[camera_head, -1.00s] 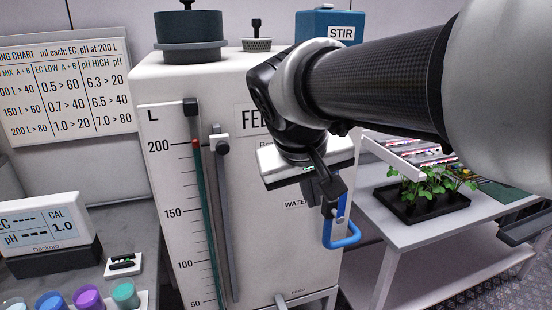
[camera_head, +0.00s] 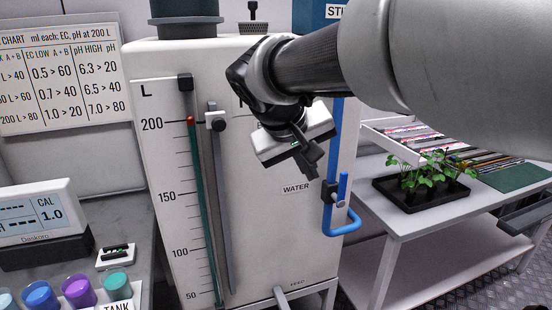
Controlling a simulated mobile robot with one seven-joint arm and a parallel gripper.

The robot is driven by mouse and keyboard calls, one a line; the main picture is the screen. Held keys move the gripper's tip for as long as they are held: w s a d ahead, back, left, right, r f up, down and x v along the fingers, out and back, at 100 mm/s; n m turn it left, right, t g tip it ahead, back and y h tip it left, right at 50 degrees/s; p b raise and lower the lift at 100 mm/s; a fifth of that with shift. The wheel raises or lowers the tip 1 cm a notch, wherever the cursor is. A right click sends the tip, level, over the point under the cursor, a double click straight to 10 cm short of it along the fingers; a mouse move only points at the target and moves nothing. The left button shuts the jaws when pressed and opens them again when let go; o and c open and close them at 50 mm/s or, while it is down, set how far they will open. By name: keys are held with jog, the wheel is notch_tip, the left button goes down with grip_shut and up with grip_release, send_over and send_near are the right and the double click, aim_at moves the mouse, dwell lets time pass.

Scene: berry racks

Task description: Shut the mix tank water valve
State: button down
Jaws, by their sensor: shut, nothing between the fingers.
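The white mix tank (camera_head: 262,225) stands in the middle, with a "WATER" label (camera_head: 296,188) on its front. At its right edge a blue water pipe (camera_head: 336,135) runs down to a dark valve body (camera_head: 329,194) and a curved blue outlet (camera_head: 343,229). The valve's blue lever (camera_head: 343,186) stands upright, roughly in line with the pipe. My gripper (camera_head: 311,170) is shut and empty. It appears up and left of the valve, apart from the lever in the picture. Their distance in depth is hard to tell.
A sight tube (camera_head: 205,200) with a red marker near 200 runs down the tank's left. A bench with a black plant tray (camera_head: 392,200) stands right of the valve. A meter (camera_head: 38,220) and colored cups (camera_head: 79,292) are at left.

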aim_at(339, 188)
jog(key=w+d+f, duration=0.1)
jog(key=d, duration=0.1)
jog(key=w+d+f, duration=0.3)
jog(key=d+f, duration=0.1)
jog(key=shift+w+f+b, duration=0.25)
jog(key=shift+w+b, duration=0.1)
jog(key=shift+d+r+p, duration=0.1)
jog(key=shift+r+p, duration=0.05)
jog(key=shift+p, duration=0.15)
jog(key=shift+w+d+y+p, duration=0.15)
jog(key=shift+y+p, duration=0.15)
jog(key=shift+p, duration=0.4)
